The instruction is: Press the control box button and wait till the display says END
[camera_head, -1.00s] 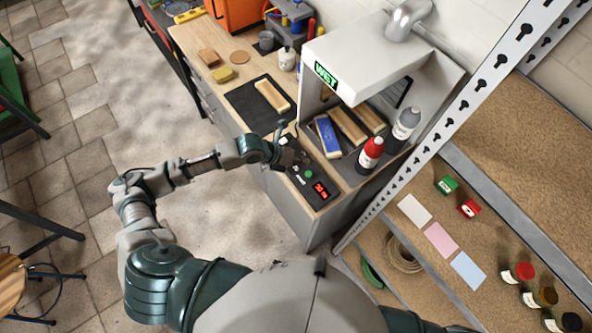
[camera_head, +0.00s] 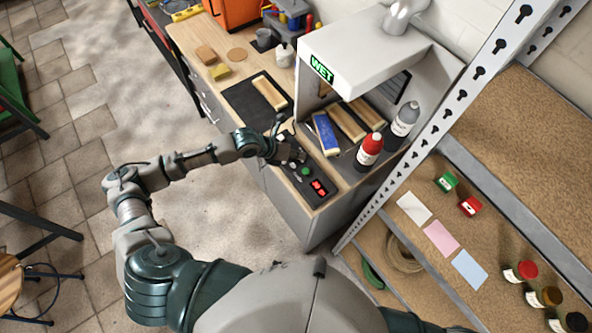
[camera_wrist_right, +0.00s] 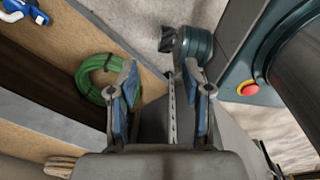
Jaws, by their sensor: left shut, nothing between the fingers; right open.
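The control box (camera_head: 305,186) is a dark panel at the front edge of the workbench in the head view.
A metal shelf post (camera_head: 461,106) borders the right. A green hose coil (camera_wrist_right: 92,79) lies on a shelf.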

